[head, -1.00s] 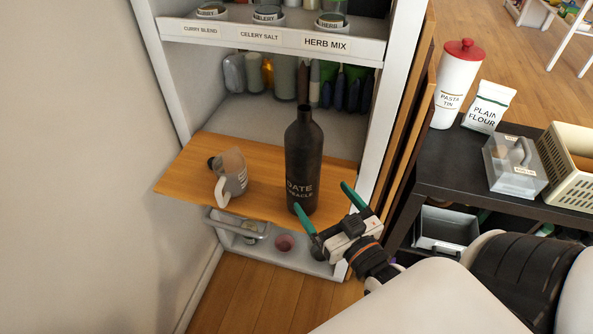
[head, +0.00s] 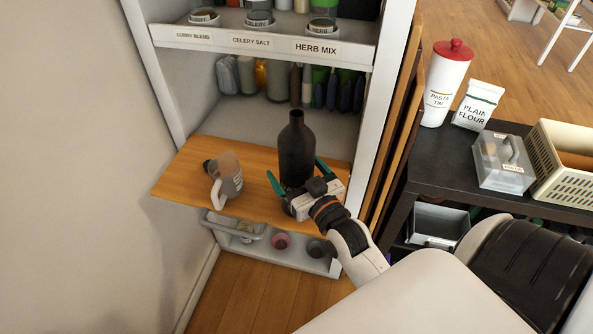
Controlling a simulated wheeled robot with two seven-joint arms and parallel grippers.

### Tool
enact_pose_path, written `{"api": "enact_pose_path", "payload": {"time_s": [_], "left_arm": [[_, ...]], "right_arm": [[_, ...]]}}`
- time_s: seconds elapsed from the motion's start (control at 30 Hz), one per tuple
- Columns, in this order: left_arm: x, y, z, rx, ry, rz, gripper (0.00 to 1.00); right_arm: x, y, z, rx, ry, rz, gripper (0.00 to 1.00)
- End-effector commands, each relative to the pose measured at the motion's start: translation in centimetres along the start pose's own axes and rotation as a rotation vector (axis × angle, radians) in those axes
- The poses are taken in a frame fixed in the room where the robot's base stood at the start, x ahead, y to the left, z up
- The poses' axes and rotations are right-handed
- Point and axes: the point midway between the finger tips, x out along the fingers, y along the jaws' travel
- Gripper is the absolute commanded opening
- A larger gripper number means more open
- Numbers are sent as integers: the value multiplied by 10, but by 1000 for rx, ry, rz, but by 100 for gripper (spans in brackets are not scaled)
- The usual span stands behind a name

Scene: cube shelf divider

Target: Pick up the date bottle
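The date bottle (head: 297,150) is a tall dark bottle standing upright on the wooden pull-out board (head: 187,183) of the shelf unit. My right gripper (head: 294,178) is at the bottle's lower front. Its green fingers are spread apart, one at the left of the bottle and one at the right. The gripper body covers the bottle's base and label. I cannot tell whether either finger touches the bottle. My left gripper is not in the head view.
A mug-like container (head: 228,178) with a pale handle stands left of the bottle on the board. The upper shelf (head: 210,38) holds labelled jars. Wooden panels (head: 393,130) stand at the right. A dark table (head: 440,177) holds a pasta tin (head: 441,95) and flour (head: 474,108).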

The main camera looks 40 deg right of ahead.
Motion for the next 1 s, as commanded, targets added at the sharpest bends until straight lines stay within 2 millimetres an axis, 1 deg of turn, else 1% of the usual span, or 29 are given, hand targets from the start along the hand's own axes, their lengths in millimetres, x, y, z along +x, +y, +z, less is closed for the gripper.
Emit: {"api": "enact_pose_path", "payload": {"time_s": [0.1,0.37,0.6,0.63,0.87,1.0], "left_arm": [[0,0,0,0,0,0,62],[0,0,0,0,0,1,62],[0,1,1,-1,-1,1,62],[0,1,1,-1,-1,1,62],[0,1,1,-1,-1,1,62],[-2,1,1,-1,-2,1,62]], "right_arm": [[0,0,0,0,0,0,92],[0,0,0,-1,0,0,50],[-1,0,0,-1,0,0,10],[0,0,4,-1,-10,0,10],[0,0,6,-1,-10,0,10],[0,0,19,-1,-13,0,10]]}}
